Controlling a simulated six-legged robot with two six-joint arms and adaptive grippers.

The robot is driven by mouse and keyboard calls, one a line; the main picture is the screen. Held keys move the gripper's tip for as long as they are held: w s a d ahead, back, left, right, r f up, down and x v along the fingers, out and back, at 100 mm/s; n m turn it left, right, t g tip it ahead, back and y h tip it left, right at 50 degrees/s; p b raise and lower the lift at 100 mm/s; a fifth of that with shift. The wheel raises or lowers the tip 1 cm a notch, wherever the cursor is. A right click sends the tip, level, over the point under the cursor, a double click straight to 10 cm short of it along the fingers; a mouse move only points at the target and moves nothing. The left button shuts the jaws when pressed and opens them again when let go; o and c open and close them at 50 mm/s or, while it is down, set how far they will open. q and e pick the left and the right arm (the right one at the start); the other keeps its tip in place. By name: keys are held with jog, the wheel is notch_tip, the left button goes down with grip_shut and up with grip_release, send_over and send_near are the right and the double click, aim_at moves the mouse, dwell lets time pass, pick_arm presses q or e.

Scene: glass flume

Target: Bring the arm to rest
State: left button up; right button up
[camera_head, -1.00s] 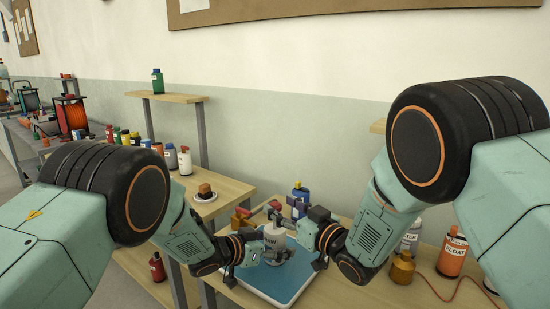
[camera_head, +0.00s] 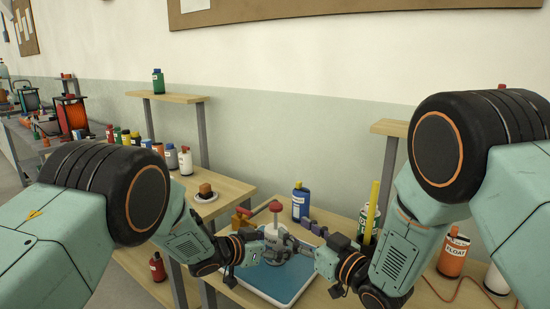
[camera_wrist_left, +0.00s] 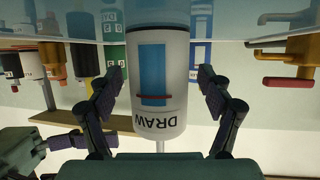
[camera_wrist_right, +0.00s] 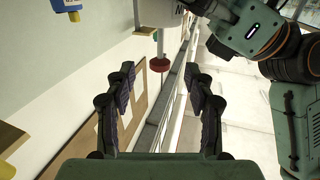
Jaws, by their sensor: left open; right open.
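A white cylinder with a red knob (camera_head: 275,206) on top stands on the blue tray (camera_head: 298,290). In the left wrist view its side, the white cylinder (camera_wrist_left: 160,95), shows the word DRAW upside down and a blue strip with a red line. My left gripper (camera_head: 276,250) is open around the cylinder, with a gap at each side in the left wrist view. My right gripper (camera_head: 308,252) is open to the right of the cylinder. In the right wrist view the red knob (camera_wrist_right: 160,65) shows beyond its open, empty fingers.
A blue bottle (camera_head: 300,203) stands behind the tray. A green can with a yellow stick (camera_head: 372,200) and an orange FLOAT bottle (camera_head: 453,255) are near my right arm.

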jog(key=v, duration=0.3)
jog(key=shift+s+d, duration=0.15)
jog(key=shift+s, duration=0.05)
jog(key=shift+d+f, duration=0.1)
jog(key=shift+f, duration=0.05)
